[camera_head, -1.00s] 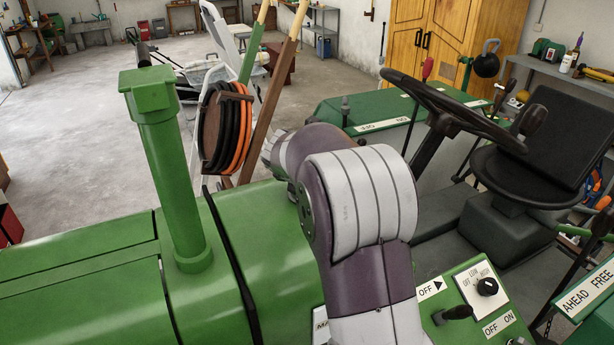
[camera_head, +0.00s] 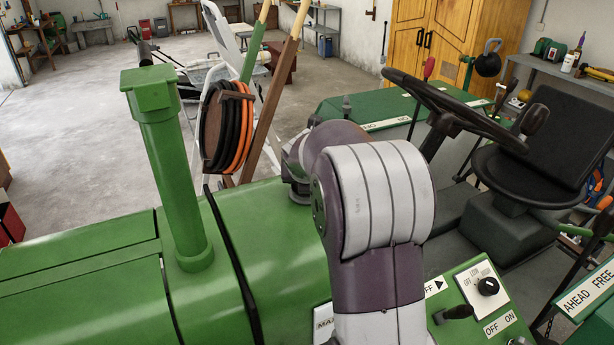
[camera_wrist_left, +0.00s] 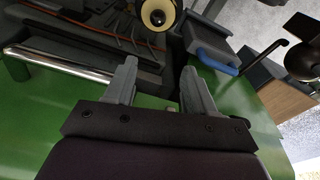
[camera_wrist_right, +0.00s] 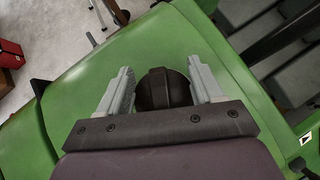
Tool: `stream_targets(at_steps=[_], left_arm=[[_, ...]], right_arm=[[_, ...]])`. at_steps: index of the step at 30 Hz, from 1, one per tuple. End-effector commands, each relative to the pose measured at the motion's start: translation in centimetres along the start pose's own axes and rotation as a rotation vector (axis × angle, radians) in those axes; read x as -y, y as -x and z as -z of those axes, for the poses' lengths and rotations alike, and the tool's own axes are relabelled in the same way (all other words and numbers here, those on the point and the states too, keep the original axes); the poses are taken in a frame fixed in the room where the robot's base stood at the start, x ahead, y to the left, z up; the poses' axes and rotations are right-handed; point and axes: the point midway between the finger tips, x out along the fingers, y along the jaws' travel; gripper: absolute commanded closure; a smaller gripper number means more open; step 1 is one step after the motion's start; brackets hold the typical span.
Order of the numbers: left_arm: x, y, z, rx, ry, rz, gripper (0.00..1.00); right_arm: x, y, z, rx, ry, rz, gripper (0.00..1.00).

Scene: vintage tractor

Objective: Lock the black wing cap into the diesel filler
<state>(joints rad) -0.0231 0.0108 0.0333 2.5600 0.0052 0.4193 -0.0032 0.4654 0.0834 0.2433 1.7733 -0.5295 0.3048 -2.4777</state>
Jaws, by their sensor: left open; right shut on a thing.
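The black wing cap (camera_wrist_right: 163,90) shows between the fingers of my right gripper (camera_wrist_right: 163,82), which is shut on it. In the right wrist view it appears over the green tractor bodywork (camera_wrist_right: 85,88). The diesel filler is not seen; I cannot tell whether the cap is in it or above it. In the head view my right arm hides the right gripper and the cap. My left gripper (camera_wrist_left: 157,80) shows only in the left wrist view. It is open with nothing between its fingers, close to the green bodywork and a metal rod (camera_wrist_left: 60,65).
The green exhaust stack (camera_head: 172,170) rises from the hood left of my arm. The steering wheel (camera_head: 455,110), black seat (camera_head: 530,150) and control panel (camera_head: 480,290) are at right. A hose reel (camera_head: 228,128) hangs behind the hood.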

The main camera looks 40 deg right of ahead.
Motion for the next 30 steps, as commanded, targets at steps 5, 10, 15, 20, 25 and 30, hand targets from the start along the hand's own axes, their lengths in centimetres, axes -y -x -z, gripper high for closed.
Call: stream_targets(at_steps=[5, 10, 15, 20, 25, 30], left_arm=[[0.0, -0.1, 0.0, 0.0, 0.0, 0.0, 0.45], [0.0, 0.0, 0.0, 0.0, 0.0, 0.0, 0.45], [0.0, 0.0, 0.0, 0.0, 0.0, 0.0, 0.45], [0.0, 0.0, 0.0, 0.0, 0.0, 0.0, 0.45], [0.0, -0.5, -0.1, 0.0, 0.0, 0.0, 0.45], [0.0, -1.0, -0.1, 0.0, 0.0, 0.0, 0.45]], right_arm=[[0.0, -0.3, 0.5, -0.013, 0.001, 0.003, 0.18], [0.0, -0.2, 0.4, -0.009, 0.0, 0.003, 0.04], [0.0, 0.0, 0.2, -0.006, 0.0, 0.002, 0.04], [0.0, 2.6, 0.1, -0.002, -0.001, 0.001, 0.04], [-0.1, 7.3, 0.2, -0.002, -0.001, 0.0, 0.04], [-0.1, 10.9, 0.3, -0.005, 0.001, 0.001, 0.04]])
